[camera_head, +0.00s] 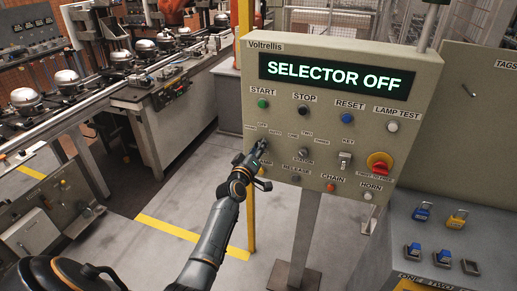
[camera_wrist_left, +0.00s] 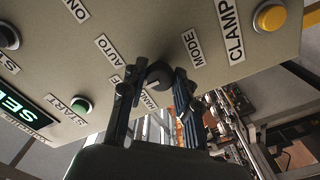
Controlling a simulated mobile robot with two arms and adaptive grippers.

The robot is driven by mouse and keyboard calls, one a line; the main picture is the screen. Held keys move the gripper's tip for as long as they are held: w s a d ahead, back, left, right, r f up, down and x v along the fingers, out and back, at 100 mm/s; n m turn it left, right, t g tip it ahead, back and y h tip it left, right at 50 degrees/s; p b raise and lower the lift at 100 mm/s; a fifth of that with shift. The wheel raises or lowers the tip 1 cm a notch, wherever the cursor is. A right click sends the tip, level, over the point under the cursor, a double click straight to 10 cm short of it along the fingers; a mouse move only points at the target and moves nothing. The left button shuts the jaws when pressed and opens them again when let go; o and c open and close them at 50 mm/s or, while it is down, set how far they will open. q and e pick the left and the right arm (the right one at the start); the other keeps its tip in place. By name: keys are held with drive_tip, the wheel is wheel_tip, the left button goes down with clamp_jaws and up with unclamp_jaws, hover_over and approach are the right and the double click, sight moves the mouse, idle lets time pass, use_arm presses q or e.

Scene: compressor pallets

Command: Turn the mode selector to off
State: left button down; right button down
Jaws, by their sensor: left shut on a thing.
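The beige Voltrellis control panel (camera_head: 318,122) stands upright on a post, and its display (camera_head: 334,76) reads "SELECTOR OFF" in green. My left gripper (camera_head: 260,150) reaches up to the panel's left side, at the mode selector, and covers most of it in the head view. In the left wrist view the black selector knob (camera_wrist_left: 159,75) sits between my two fingers, which are shut on it. The MODE and AUTO labels show around the knob; a finger partly hides other labels, so the pointer's direction is hard to read. My right gripper is not in view.
The panel also carries a green start button (camera_head: 263,104), a black stop button, a blue reset button (camera_head: 346,118) and a red emergency stop knob (camera_head: 379,163). A yellow post (camera_head: 246,40) stands beside the panel's left edge. A bench with padlocks (camera_head: 456,218) is at right.

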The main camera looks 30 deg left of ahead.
use_arm(q)
drive_tip(key=c, duration=1)
unclamp_jaws()
drive_tip(key=shift+s, duration=0.1)
drive_tip(key=v, duration=1.1)
drive_tip(key=shift+s, duration=0.4)
drive_tip(key=shift+f, duration=0.1)
